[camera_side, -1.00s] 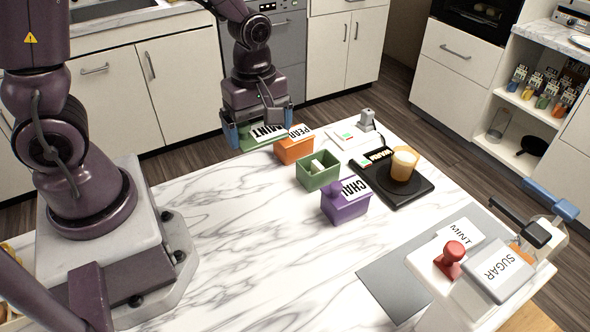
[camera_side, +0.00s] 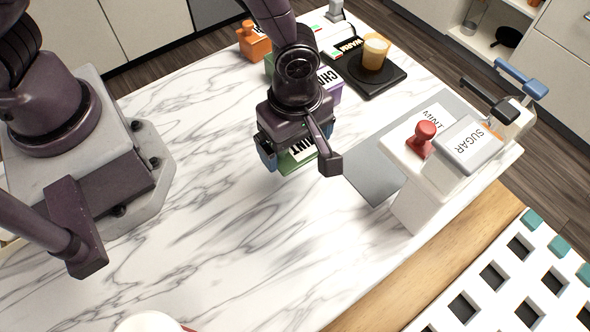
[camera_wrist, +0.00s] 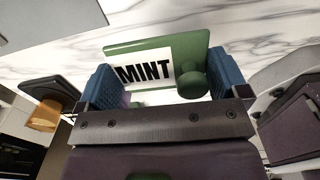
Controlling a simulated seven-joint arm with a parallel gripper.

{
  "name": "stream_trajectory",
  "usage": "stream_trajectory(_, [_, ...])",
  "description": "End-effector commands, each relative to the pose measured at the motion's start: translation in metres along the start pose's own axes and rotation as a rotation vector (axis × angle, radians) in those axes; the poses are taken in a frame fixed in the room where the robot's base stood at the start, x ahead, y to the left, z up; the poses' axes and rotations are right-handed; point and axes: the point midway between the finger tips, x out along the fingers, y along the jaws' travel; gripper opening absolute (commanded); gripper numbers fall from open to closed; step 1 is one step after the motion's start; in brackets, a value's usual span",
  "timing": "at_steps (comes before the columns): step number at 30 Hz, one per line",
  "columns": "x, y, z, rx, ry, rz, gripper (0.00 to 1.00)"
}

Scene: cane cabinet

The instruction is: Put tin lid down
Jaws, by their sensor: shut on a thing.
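My gripper (camera_side: 293,158) is shut on a flat green tin lid (camera_side: 286,166) with a white MINT label and a round green knob. In the wrist view, the blue finger pads of my gripper (camera_wrist: 160,80) sit at either end of the lid (camera_wrist: 195,47). The lid is over the bare marble counter, in front of the tins; I cannot tell whether it touches the counter. The green tin (camera_side: 268,66) is mostly hidden behind my arm. The purple tin (camera_side: 329,92) with a CHAI label is partly hidden too.
An orange tin (camera_side: 253,43) stands at the back. A black warmer (camera_side: 373,82) holds an amber cup (camera_side: 375,52). A white device (camera_side: 410,180) with a red knob (camera_side: 424,136) stands right of my gripper on a grey mat (camera_side: 372,178).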

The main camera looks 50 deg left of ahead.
Motion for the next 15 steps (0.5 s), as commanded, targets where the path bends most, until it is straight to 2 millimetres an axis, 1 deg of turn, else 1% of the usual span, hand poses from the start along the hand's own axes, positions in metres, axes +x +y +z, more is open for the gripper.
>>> stream_trajectory(3, [0.019, 0.0, -0.001, -0.021, 0.004, -0.006, 0.7])
stream_trajectory(6, [0.034, -0.001, -0.001, -0.018, 0.003, -0.005, 0.7])
stream_trajectory(11, [0.05, 0.0, -0.001, -0.019, 0.002, -0.004, 0.7])
stream_trajectory(15, [0.07, -0.001, -0.001, -0.017, 0.002, -0.004, 0.7])
